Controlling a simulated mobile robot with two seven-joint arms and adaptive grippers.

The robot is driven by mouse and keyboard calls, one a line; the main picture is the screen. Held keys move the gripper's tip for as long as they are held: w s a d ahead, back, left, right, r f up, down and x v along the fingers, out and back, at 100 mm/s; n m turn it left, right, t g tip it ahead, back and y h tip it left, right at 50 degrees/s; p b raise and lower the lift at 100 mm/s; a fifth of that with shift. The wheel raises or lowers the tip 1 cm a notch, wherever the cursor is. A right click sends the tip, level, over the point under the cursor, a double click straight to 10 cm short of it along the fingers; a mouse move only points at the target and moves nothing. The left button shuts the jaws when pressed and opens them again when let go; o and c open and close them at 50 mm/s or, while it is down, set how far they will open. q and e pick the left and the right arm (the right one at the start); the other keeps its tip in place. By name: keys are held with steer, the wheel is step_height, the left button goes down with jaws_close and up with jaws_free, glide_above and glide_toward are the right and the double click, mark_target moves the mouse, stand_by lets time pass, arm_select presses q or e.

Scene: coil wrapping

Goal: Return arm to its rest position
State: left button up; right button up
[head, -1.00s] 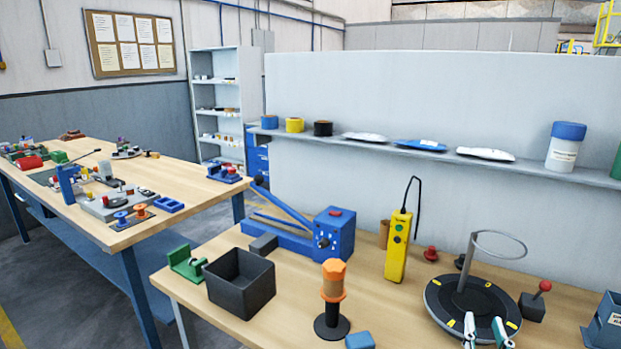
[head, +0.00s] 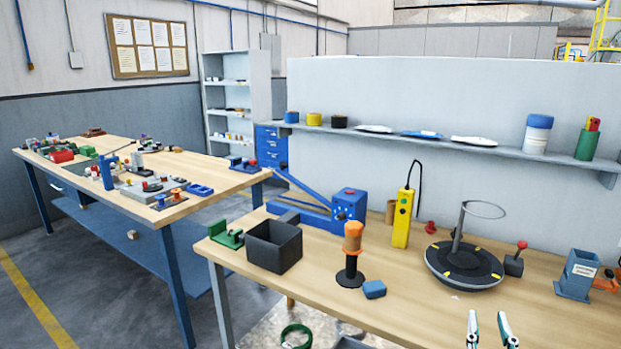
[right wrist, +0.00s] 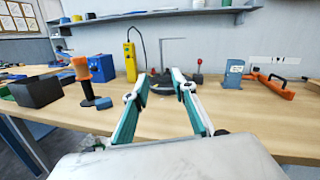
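My right gripper (head: 490,330) shows at the bottom right of the head view, low in front of the near bench. In the right wrist view my right gripper (right wrist: 158,80) has its two teal fingers apart with nothing between them. A round black turntable (head: 463,266) with yellow marks and an upright post with a ring (head: 484,209) stands on the bench beyond the fingers. My left gripper is in neither view.
The near bench (head: 420,300) also holds a black bin (head: 274,246), a blue lever machine (head: 347,206), a yellow pendant (head: 402,218) and a blue-grey device (head: 577,275). A shelf (head: 460,146) runs along the partition. A second workbench (head: 110,195) stands at the left.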

steer(key=s+a+f+n+t+y, duration=0.1)
steer(key=a+f+n+y, duration=0.4)
steer(key=n, duration=0.8)
steer(key=s+a+f+n+t+y, duration=0.1)
steer(key=s+a+f+n+y, duration=0.15)
steer(key=a+n+y, duration=0.7)
steer(key=s+d+f+n+g+h, duration=0.1)
steer(key=s+f+n+g, duration=0.3)
steer(key=f+n, duration=0.6)
steer(key=s+d+f+n+g+h, duration=0.1)
steer(key=s+f+n+g+h, duration=0.3)
steer(key=f+n, duration=0.5)
step_height(320, 180, down, 8)
steer(key=shift+s+d+f+n+g, duration=0.2)
steer(key=shift+s+d+n+g, duration=0.15)
steer(key=shift+s+g, duration=0.45)
steer(key=shift+h, duration=0.25)
